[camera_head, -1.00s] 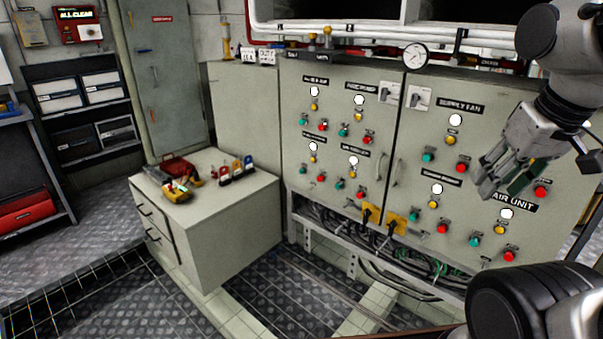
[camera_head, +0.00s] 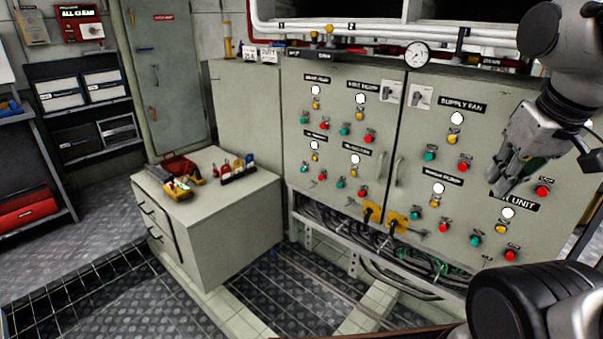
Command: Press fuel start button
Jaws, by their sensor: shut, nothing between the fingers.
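The grey control cabinet (camera_head: 395,150) carries several groups of green, red and yellow buttons with white lamps. A label on the left door (camera_head: 362,86) seems to end in "PUMP", with a green button (camera_head: 345,131) and a red button (camera_head: 369,138) below it. The small labels are too blurred to tell which group is fuel. My gripper (camera_head: 497,187) is shut and empty, at the right in front of the right door, between the "SUPPLY FAN" label (camera_head: 463,104) and the partly hidden "UNIT" label (camera_head: 516,202). Contact with the panel cannot be told.
A low drawer cabinet (camera_head: 215,225) with tools on top stands left of the panel. Door handles (camera_head: 381,167) and yellow-tagged switches (camera_head: 397,222) stick out from the cabinet front. Cables (camera_head: 350,233) run below. Grated floor (camera_head: 285,290) is clear in front.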

